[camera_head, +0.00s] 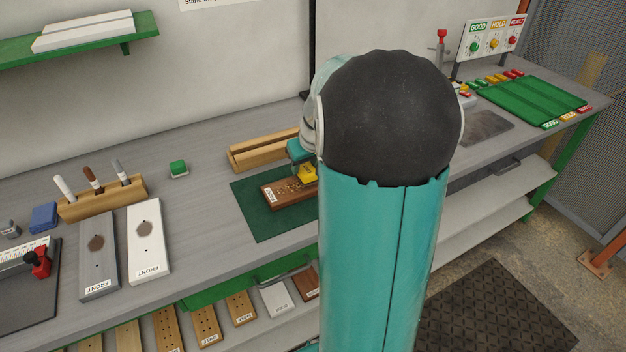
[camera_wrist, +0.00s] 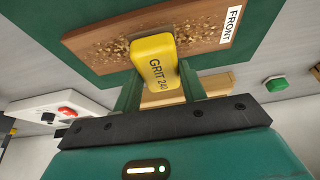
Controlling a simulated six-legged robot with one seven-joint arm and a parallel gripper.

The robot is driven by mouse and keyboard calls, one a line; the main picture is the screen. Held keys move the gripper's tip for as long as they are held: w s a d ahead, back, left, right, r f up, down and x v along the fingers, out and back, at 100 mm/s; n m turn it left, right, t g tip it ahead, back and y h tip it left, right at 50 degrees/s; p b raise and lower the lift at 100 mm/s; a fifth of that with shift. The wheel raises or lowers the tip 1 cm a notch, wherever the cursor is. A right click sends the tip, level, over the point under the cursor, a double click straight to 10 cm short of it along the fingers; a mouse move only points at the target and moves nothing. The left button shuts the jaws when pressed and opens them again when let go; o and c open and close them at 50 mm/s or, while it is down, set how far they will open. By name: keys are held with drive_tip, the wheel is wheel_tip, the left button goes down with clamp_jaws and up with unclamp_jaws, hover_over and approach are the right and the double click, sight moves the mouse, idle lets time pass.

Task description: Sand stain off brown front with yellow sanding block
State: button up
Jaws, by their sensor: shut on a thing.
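The yellow sanding block (camera_wrist: 155,62), marked GRIT 240, is between the fingers of my gripper (camera_wrist: 158,85), which is shut on it. In the head view the block (camera_head: 307,174) is at the right part of the brown front (camera_head: 275,200), partly hidden by my arm. The brown front also shows in the wrist view (camera_wrist: 205,20), with a FRONT label and tan specks spread around the block. The block appears to be on or just over the board's face; exact contact cannot be told. The board lies on a green mat (camera_head: 252,217).
A wooden rack (camera_head: 262,150) stands behind the mat. A grey front (camera_head: 98,270) and a white front (camera_head: 148,255), each with a dark stain, lie to the left. My arm hides the bench's middle right.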

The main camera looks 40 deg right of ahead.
drive_tip(key=shift+r, duration=2.1)
